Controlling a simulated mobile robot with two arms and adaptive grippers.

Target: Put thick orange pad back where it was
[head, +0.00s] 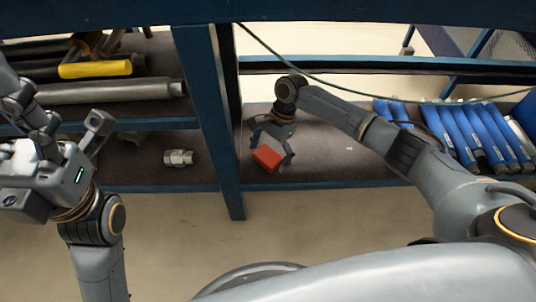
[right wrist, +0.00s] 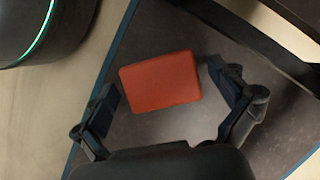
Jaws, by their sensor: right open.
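The thick orange pad (head: 267,158) lies on the lower shelf, just right of the blue upright. In the right wrist view the pad (right wrist: 161,81) is a red-orange block between the two open fingers, with space visible at both sides. My right gripper (head: 270,148) is open over the pad, reaching down from above; it also shows in the right wrist view (right wrist: 170,98). My left gripper (head: 40,165) is at the left of the head view, away from the pad; its fingers are not clear.
A blue upright (head: 212,110) stands left of the pad. A metal fitting (head: 178,158) lies on the shelf beyond it. Several blue cylinders (head: 465,135) lie at the right. The dark shelf surface (head: 325,160) right of the pad is clear. A green cable (head: 330,80) hangs across.

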